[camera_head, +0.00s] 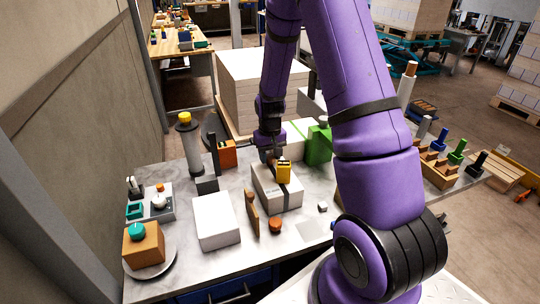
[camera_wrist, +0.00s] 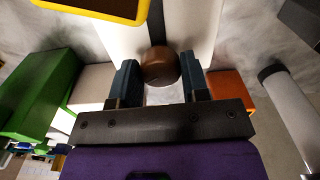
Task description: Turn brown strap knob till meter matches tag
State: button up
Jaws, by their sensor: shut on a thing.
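A white ream box (camera_head: 277,190) with a dark strap (camera_head: 289,193) around it lies on the marble-topped table. A yellow meter (camera_head: 284,173) sits on top of it, its reading too small to make out. Small dark print shows on the box's front, and I cannot read any tag. In the wrist view the round brown strap knob (camera_wrist: 160,67) lies between the two dark fingers of my gripper (camera_wrist: 160,74), which is shut on it. The dark strap (camera_wrist: 156,24) runs away from the knob, and the yellow meter (camera_wrist: 98,8) shows partly at the top left.
A plain white box (camera_head: 215,221) stands to the left, with an upright brown piece (camera_head: 252,212) beside it. A green block (camera_head: 318,146) and an orange box (camera_head: 228,153) stand behind. An orange-brown knob-like piece (camera_head: 275,225) lies in front. My arm hides much of the table's right.

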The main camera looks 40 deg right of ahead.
aim_at(270, 156)
jog(key=shift+m, duration=0.5)
jog(key=o, duration=0.9)
jog(key=shift+o, duration=0.2)
jog(key=shift+r, duration=0.1)
notch_tip(270, 156, up, 11)
jog(key=shift+f, duration=0.2)
